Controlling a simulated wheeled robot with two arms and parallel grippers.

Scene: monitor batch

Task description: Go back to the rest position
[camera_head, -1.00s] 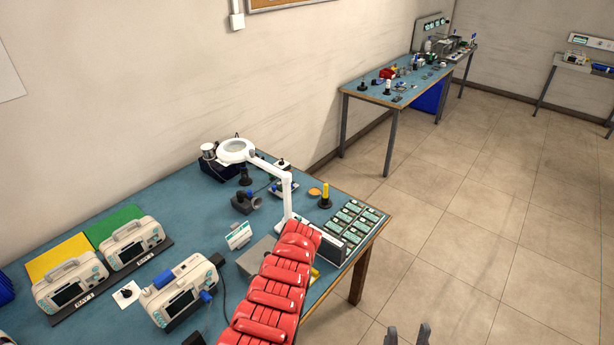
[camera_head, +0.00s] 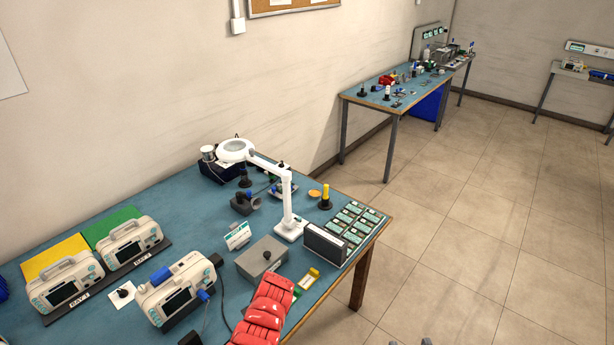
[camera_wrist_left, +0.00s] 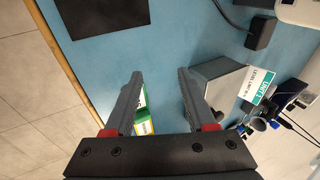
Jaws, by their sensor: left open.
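In the left wrist view my left gripper (camera_wrist_left: 160,75) is open, its two grey fingers apart with nothing between the tips. It is above the bench (camera_wrist_left: 155,45) near the front edge; how high is hard to tell. Below and between its fingers show parts of small green and yellow items (camera_wrist_left: 144,127). In the head view my red-covered arm (camera_head: 262,312) comes up from the bottom edge, and its gripper does not show there. The grey fingertips of my right gripper (camera_head: 410,342) just show at the bottom edge, apart; the rest is cut off.
On the bench stand a grey box (camera_head: 262,258), a magnifier lamp (camera_head: 287,205), a dark-fronted holder (camera_head: 324,243), a circuit-board tray (camera_head: 352,228) and several monitors, one (camera_head: 177,290) left of my arm. Open floor (camera_head: 470,240) lies right of the bench.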

